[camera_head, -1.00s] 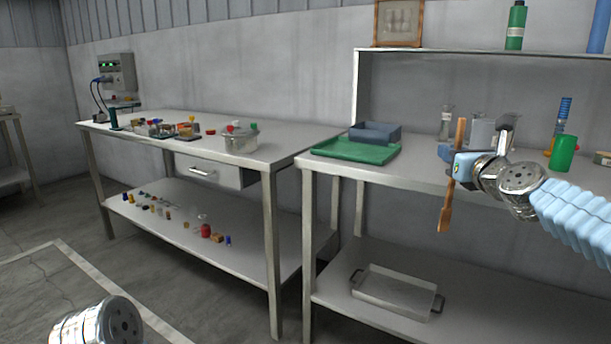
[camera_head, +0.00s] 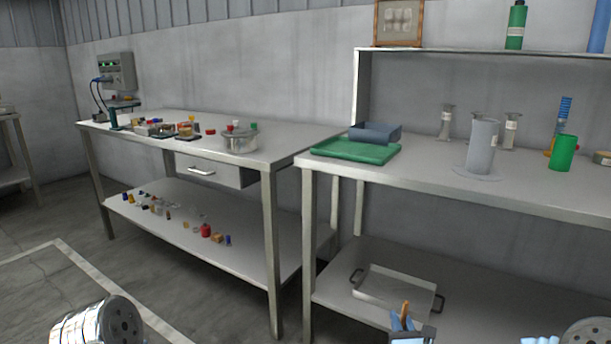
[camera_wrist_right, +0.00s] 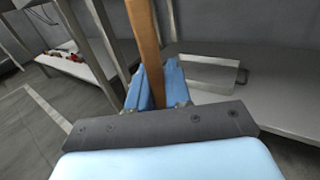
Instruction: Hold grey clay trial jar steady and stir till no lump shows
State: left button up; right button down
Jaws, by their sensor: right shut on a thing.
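A tall light grey cylinder jar (camera_head: 482,146) stands upright on a flat round grey base on the right bench. Its inside is hidden, so I cannot see clay or lumps. My right gripper (camera_head: 405,326) is low at the bottom edge of the head view, below and in front of the bench, well apart from the jar. In the right wrist view its blue fingers (camera_wrist_right: 154,92) are shut on a flat wooden paddle (camera_wrist_right: 145,45). Only the paddle's end (camera_head: 405,308) shows in the head view. My left gripper is out of view.
The right bench (camera_head: 420,182) also bears a green tray (camera_head: 345,152), a blue-grey bin (camera_head: 375,132), a green cup (camera_head: 562,153) and clear bottles behind the jar. A metal tray (camera_head: 395,290) lies on its lower shelf. Bench front between green tray and jar is clear.

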jog(key=s+a+f, duration=0.3)
jog(key=s+f, duration=0.1)
jog(key=s, duration=0.4)
jog(key=shift+s+a+f, duration=0.25)
jog(key=shift+s+a, duration=0.15)
